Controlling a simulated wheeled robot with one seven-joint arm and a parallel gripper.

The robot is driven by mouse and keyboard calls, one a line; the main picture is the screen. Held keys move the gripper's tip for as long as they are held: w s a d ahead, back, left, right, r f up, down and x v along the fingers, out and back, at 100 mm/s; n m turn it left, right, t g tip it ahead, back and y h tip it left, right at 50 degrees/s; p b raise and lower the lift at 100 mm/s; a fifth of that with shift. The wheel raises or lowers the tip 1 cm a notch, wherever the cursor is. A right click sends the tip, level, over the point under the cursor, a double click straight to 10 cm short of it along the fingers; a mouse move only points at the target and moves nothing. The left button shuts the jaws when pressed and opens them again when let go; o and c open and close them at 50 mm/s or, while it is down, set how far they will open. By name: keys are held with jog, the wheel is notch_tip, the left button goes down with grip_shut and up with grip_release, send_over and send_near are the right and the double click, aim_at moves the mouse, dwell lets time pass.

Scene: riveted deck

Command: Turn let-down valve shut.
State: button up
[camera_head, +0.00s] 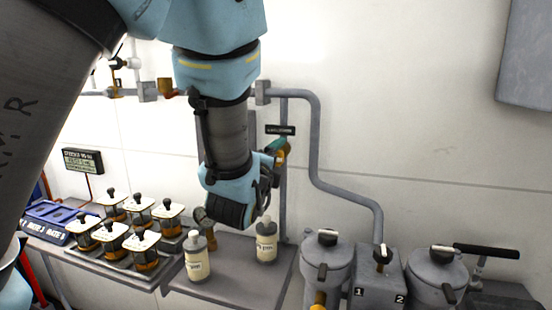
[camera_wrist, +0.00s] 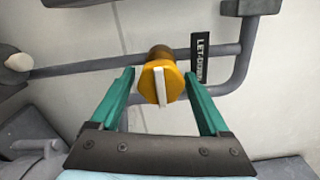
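The let-down valve shows in the wrist view as a yellow knob (camera_wrist: 174,84) with a white bar across its face. The bar stands nearly upright in that picture, roughly crosswise to the grey pipe behind. A black label (camera_wrist: 202,60) reading LET-DOWN is just right of it. My gripper (camera_wrist: 160,76) is open, its teal fingers on either side of the knob, with narrow gaps seeming to show. In the head view my wrist hides most of the valve. A bit of orange (camera_head: 284,155) and teal shows below the dark label (camera_head: 280,130).
Grey pipes (camera_head: 316,140) run along the white wall. Below stand two labelled bottles (camera_head: 199,262) on a grey shelf, several white-topped jars (camera_head: 140,240) to the left, and grey lidded pots (camera_head: 327,255) to the right. A grey panel (camera_head: 525,50) hangs upper right.

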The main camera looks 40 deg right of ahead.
jog(key=shift+o, duration=0.5)
jog(key=b+v, duration=1)
jog(key=b, duration=0.2)
jog(key=shift+s+a, duration=0.15)
jog(key=shift+a, duration=0.15)
jog(key=shift+f, duration=0.1)
